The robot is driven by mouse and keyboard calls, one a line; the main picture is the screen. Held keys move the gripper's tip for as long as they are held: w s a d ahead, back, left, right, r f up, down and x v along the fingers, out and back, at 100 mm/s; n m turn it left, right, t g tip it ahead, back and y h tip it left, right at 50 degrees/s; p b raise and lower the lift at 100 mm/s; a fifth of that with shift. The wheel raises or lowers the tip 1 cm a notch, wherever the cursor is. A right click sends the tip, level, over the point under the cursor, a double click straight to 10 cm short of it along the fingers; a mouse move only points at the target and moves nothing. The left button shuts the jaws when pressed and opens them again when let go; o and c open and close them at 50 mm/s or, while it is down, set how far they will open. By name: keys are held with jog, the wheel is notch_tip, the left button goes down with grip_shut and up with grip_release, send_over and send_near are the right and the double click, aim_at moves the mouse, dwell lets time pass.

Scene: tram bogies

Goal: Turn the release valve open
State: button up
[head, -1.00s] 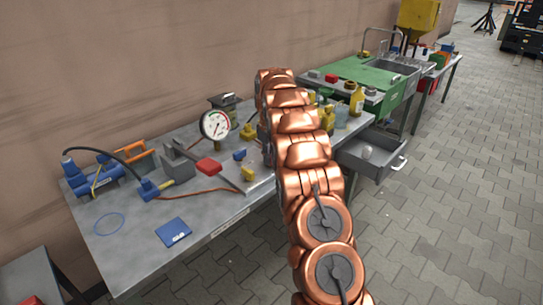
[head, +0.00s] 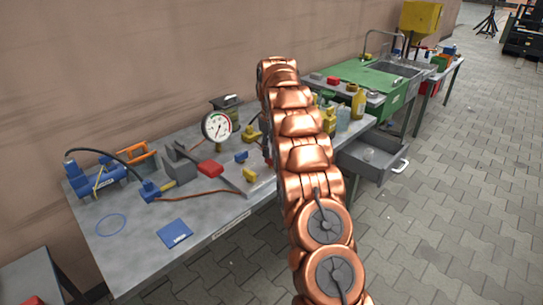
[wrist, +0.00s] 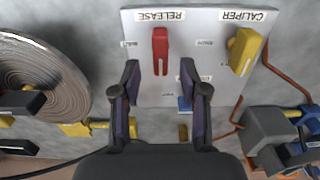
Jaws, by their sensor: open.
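In the wrist view, the red release valve handle (wrist: 160,50) sits on a pale panel (wrist: 205,95) below an upside-down RELEASE label (wrist: 160,15). It points along the picture's vertical. My gripper (wrist: 160,80) is open, with its two dark fingers apart on either side of the handle's line. The handle shows between and just beyond the fingertips; I see no contact. The yellow caliper handle (wrist: 243,50) stands tilted to the right, under the CALIPER label. In the head view my arm hides the gripper and the red handle.
A large round ringed object (wrist: 38,80) stands close left in the wrist view. A grey block (wrist: 268,130) and a reddish hose lie right. On the bench (head: 130,235) are a dial gauge (head: 217,126), blue pump (head: 95,178) and blue booklet (head: 174,233).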

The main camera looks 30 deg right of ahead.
aim_at(271, 158)
jog(key=shift+r, duration=1.65)
jog(key=shift+a+r, duration=0.15)
jog(key=shift+r, duration=0.05)
jog(key=s+a+r+m+g+p, duration=0.1)
jog(key=s+a+r+p, duration=0.1)
jog(key=s+a+r, duration=0.55)
jog(key=s+a+r+p, duration=0.3)
jog(key=s+a+r, duration=0.2)
jog(key=s+a, duration=0.55)
jog(key=s+a+f+p, duration=0.1)
jog(key=s+a, duration=0.2)
jog(key=s, duration=0.7)
jog(key=s+a+f+m+p, duration=0.1)
jog(key=s+a, duration=0.2)
jog(key=s, duration=0.7)
jog(key=s+a+f+p, duration=0.1)
jog(key=s+a, duration=0.2)
jog(key=s, duration=0.7)
jog(key=shift+f+m+g+p, duration=0.2)
jog(key=shift+m+g+p, duration=0.2)
